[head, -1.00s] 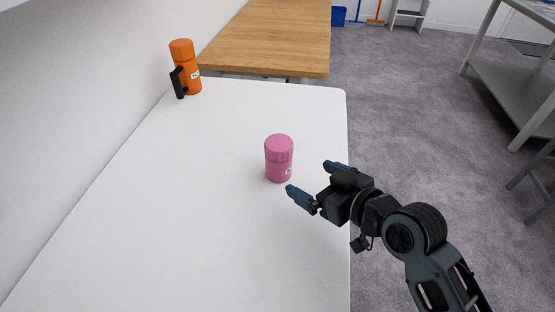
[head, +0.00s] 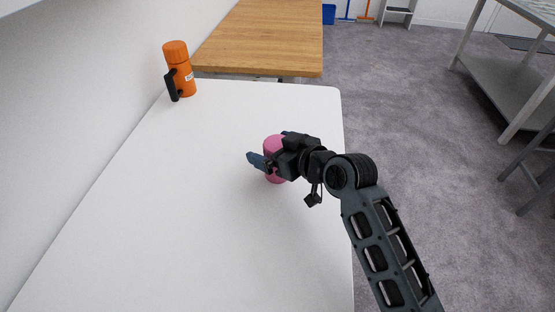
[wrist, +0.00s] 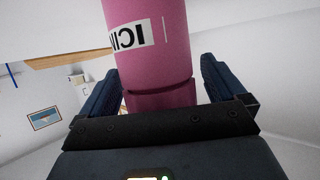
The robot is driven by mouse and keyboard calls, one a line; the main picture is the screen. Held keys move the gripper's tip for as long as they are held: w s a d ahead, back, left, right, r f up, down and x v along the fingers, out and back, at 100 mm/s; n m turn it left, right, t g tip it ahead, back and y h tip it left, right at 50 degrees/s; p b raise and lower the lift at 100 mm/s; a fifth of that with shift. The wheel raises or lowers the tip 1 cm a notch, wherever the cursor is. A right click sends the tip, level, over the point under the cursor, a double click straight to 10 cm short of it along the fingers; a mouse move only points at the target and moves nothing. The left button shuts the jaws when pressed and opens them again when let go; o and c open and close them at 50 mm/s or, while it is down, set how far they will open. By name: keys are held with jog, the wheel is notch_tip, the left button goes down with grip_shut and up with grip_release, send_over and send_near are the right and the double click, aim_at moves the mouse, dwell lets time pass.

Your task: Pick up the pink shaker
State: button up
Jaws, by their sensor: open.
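The pink shaker (head: 272,146) stands upright on the white table (head: 180,220), partly hidden behind my gripper in the head view. My gripper (head: 268,148) is open, with its fingers on either side of the shaker. In the wrist view the shaker (wrist: 152,62) shows close up between the two dark blue fingers of my gripper (wrist: 160,82), with a white label on its side. A gap shows on each side in the wrist view, wider on the right; whether a finger touches it I cannot tell.
An orange bottle with a black handle (head: 180,68) stands at the far left of the white table, by the wall. A wooden table (head: 265,40) adjoins behind. The white table's near part is clear. A grey metal table (head: 500,85) stands at right.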

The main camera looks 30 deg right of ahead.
jog(key=shift+w, duration=0.15)
jog(key=c, duration=1.1)
